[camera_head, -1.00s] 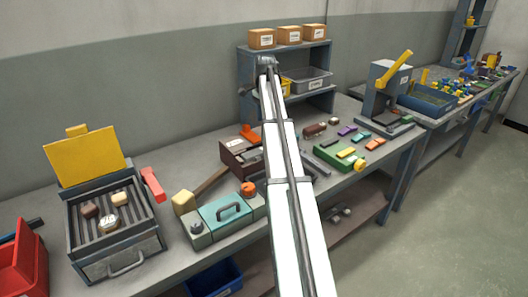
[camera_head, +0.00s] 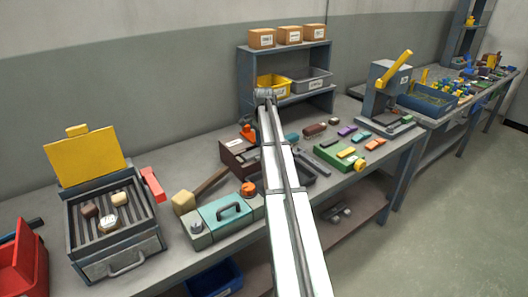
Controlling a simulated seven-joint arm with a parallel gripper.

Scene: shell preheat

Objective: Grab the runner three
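I cannot tell which piece is runner three; no readable label marks it. Small blocks lie on the bench right of my arm: a maroon one (camera_head: 314,130), a purple one (camera_head: 346,131), a teal one (camera_head: 361,136) and an orange one (camera_head: 375,144). A yellow block (camera_head: 346,153) sits on a green case (camera_head: 328,156). My white arm reaches from the bottom edge to a grey joint in front of the shelf. My gripper is not visible; the arm's far end hides what is behind it.
A grill box (camera_head: 122,262) with an open yellow lid (camera_head: 87,162) holds 3 pieces at left. A shelf (camera_head: 328,62) and a lever press (camera_head: 384,85) stand behind.

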